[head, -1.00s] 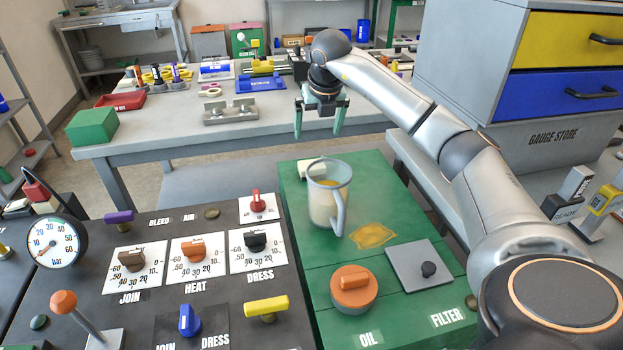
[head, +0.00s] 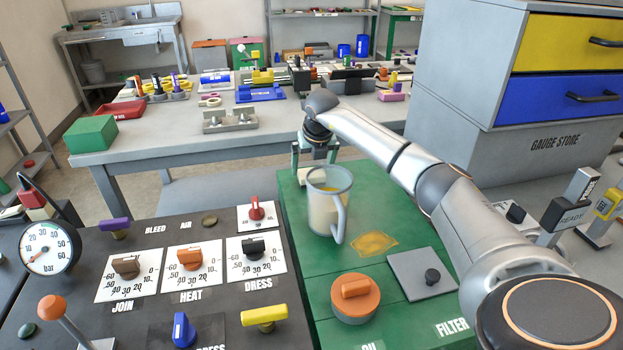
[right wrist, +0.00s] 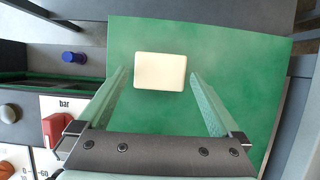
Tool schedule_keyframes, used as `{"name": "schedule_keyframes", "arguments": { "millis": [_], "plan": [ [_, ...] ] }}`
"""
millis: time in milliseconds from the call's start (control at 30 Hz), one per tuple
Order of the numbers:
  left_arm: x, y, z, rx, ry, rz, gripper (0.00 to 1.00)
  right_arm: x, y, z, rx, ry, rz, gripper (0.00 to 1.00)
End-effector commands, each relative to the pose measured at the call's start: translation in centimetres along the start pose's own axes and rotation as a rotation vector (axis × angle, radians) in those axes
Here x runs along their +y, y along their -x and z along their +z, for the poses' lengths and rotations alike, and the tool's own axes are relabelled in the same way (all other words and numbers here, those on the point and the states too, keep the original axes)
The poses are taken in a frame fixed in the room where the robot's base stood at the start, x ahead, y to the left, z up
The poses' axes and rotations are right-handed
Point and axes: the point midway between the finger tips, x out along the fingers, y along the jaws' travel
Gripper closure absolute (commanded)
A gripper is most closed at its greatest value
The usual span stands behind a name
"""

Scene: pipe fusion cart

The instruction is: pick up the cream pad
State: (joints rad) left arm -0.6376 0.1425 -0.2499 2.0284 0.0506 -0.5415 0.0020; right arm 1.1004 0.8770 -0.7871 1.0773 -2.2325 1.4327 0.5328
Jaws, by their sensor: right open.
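The cream pad (right wrist: 160,71) lies flat on the green top (right wrist: 225,50) of the cart. In the right wrist view it sits in the gap between my right gripper's fingertips (right wrist: 159,77), with green showing on both sides of it. In the head view the pad (head: 305,177) shows just behind the clear jug, partly hidden by it. My right gripper (head: 314,158) is open and empty, pointing down above the pad. My left gripper is not in view.
The clear jug (head: 323,212) stands close in front of the pad. A yellow spill (head: 373,243), an orange cap (head: 355,297) and a grey filter plate (head: 421,274) are nearer. A dark control panel (head: 140,270) with knobs is left. The grey workbench (head: 180,145) stands behind.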

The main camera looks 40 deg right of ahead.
Motion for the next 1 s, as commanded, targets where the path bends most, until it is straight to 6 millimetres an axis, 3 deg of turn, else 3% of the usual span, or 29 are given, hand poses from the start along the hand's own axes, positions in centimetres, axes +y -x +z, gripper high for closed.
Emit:
{"name": "schedule_keyframes", "arguments": {
  "millis": [133, 400, 1000],
  "plan": [
    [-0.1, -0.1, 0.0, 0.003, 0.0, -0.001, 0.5, 0.0, -1.7, -0.1, 0.002, -0.001, 0.0, 0.0],
    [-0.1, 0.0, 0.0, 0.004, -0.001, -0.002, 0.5, 0.0, -2.0, -0.1, 0.001, 0.0, 0.0, 0.0],
    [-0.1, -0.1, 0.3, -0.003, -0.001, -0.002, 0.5, 0.0, -1.9, 0.0, 0.0, 0.0, 0.0, 0.68]
  ]
}}
